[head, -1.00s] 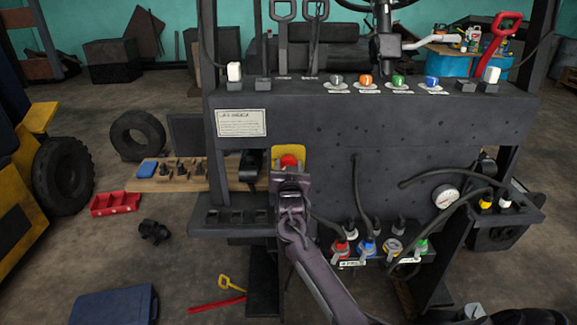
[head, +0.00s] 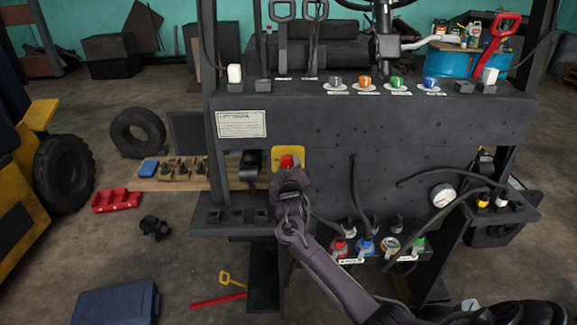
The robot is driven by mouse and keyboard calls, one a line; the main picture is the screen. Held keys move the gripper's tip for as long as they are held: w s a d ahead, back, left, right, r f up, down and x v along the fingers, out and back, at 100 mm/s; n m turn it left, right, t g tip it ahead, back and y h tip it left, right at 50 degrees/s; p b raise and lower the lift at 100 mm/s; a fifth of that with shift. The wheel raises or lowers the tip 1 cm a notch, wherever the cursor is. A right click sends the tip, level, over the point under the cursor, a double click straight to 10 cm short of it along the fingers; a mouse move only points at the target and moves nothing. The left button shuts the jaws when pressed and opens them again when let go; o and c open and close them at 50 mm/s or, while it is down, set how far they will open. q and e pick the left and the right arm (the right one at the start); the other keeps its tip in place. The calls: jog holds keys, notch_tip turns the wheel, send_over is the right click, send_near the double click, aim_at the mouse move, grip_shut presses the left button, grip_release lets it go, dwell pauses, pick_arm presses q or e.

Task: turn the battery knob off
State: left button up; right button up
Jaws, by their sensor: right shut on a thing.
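The battery knob (head: 287,162) is red and sits on a yellow plate (head: 298,154) on the dark front panel of the forklift, left of the middle in the head view. My right gripper (head: 289,173) is at the knob, shut on it, and covers its lower part. The gripper now looks turned compared with the arm behind it. The knob's exact angle is hard to tell, as the gripper hides much of it. My left gripper is not in the view.
A dark ledge (head: 214,228) juts out below the panel. Hoses with coloured couplings (head: 366,246) hang right of my arm, with a pressure gauge (head: 443,194) further right. Coloured buttons (head: 365,81) and levers stand on top. A red tray (head: 117,200) and a blue case (head: 115,304) lie on the floor.

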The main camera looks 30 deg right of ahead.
jog(key=shift+f+n, duration=0.1)
jog(key=shift+n, duration=0.6)
jog(key=o, duration=1)
jog(key=b+v, duration=0.1)
jog(key=v, duration=0.7)
jog(key=shift+b, duration=0.3)
jog(key=shift+d, duration=0.1)
